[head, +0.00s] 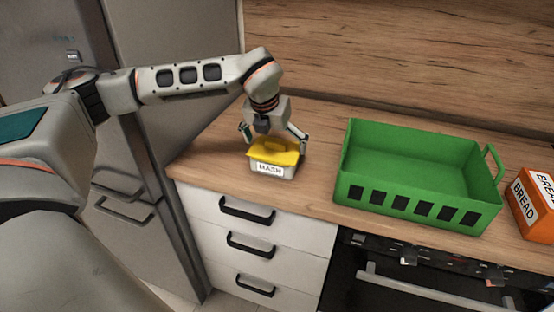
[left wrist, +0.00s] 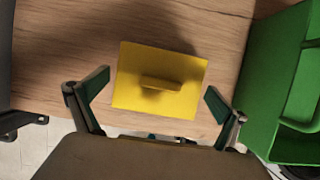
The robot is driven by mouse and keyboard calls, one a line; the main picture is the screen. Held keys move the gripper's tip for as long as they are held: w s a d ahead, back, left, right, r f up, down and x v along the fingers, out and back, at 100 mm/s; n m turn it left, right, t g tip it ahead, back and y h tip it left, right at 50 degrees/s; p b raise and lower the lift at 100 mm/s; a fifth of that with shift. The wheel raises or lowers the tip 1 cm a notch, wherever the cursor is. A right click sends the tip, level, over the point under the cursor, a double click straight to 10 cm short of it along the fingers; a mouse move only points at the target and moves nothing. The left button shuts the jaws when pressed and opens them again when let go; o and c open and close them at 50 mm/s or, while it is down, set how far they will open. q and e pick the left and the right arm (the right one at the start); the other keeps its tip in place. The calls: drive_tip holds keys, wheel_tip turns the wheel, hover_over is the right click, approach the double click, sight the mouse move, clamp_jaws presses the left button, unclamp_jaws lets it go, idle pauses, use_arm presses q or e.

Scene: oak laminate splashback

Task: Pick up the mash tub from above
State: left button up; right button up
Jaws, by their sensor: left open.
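The mash tub (head: 272,163) stands upright on the wooden counter, a pale box with a yellow lid and a "MASH" label on its front. In the left wrist view the yellow lid (left wrist: 160,95) shows from above, with a raised handle bar across its middle. My left gripper (head: 275,138) is above the tub, pointing down, with its fingers spread to either side of the lid. In the left wrist view the open fingers (left wrist: 155,95) show left and right of the lid, with gaps between them and it. The right gripper is not in view.
A green crate (head: 357,160) stands on the counter to the right of the tub and looks empty. An orange bread box (head: 530,203) is at the far right. The counter's front edge runs close to the tub, above white drawers (head: 285,232). A wooden splashback (head: 400,55) rises behind.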

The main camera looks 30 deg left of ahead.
sight(278, 151)
use_arm(q)
drive_tip(key=x, duration=0.5)
drive_tip(key=shift+w+f, duration=0.1)
drive_tip(key=shift+f, duration=0.05)
drive_tip(key=shift+c, duration=0.4)
drive_tip(key=c, duration=1)
drive_tip(key=shift+r, duration=0.2)
